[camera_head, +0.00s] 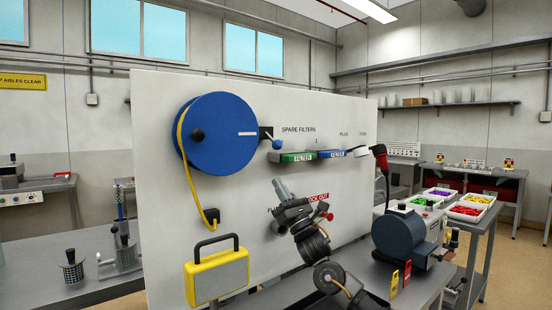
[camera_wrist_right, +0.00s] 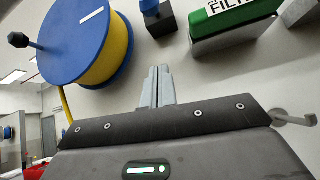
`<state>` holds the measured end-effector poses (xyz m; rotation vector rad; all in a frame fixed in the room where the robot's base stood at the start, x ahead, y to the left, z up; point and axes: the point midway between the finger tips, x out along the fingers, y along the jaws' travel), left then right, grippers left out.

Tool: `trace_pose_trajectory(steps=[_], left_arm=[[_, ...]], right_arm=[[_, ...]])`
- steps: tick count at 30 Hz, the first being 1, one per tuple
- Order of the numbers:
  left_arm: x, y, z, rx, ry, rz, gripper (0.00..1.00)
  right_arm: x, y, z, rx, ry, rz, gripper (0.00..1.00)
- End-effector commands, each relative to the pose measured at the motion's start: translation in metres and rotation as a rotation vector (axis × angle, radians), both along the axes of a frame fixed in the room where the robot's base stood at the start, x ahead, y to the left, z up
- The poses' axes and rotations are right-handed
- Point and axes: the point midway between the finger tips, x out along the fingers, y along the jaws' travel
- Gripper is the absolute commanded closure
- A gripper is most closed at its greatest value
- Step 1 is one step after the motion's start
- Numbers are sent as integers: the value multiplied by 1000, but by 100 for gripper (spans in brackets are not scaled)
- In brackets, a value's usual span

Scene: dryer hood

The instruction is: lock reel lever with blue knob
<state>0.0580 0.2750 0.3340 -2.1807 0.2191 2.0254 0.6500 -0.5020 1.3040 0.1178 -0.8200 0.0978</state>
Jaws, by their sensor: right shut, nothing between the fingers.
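A blue reel (camera_head: 222,135) wound with yellow hose is mounted on a white panel. Its black lever mount (camera_head: 265,133) sits at the reel's right edge, and the lever's blue knob (camera_head: 277,145) hangs to the lower right. My right gripper (camera_head: 279,187) is below the knob, apart from it, fingers pointing up and shut with nothing between them. In the right wrist view the shut fingers (camera_wrist_right: 158,84) point toward the panel. The dark mount (camera_wrist_right: 160,20) is above them, and a blue part (camera_wrist_right: 149,5), likely the knob, is cut by the top edge. My left gripper is not in view.
Green (camera_head: 296,157) and blue (camera_head: 332,154) filters sit on holders right of the knob. A red lockout part (camera_head: 326,215) is right of my gripper. A yellow case (camera_head: 217,276) is on the panel's lower left. The panel around the fingers is mostly bare.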

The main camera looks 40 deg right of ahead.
Motion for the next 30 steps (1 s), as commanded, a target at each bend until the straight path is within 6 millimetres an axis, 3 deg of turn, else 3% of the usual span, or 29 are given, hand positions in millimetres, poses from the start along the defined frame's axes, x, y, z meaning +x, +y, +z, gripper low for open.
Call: trace_pose_trajectory(steps=[8,19,24,30], left_arm=[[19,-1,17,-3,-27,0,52],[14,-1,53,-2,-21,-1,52],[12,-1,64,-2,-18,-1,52],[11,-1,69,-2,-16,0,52]], right_arm=[[16,0,25,2,-4,-2,100],[67,2,81,3,-4,-2,100],[44,-1,87,-1,0,-2,100],[31,-4,90,0,-1,-3,100]])
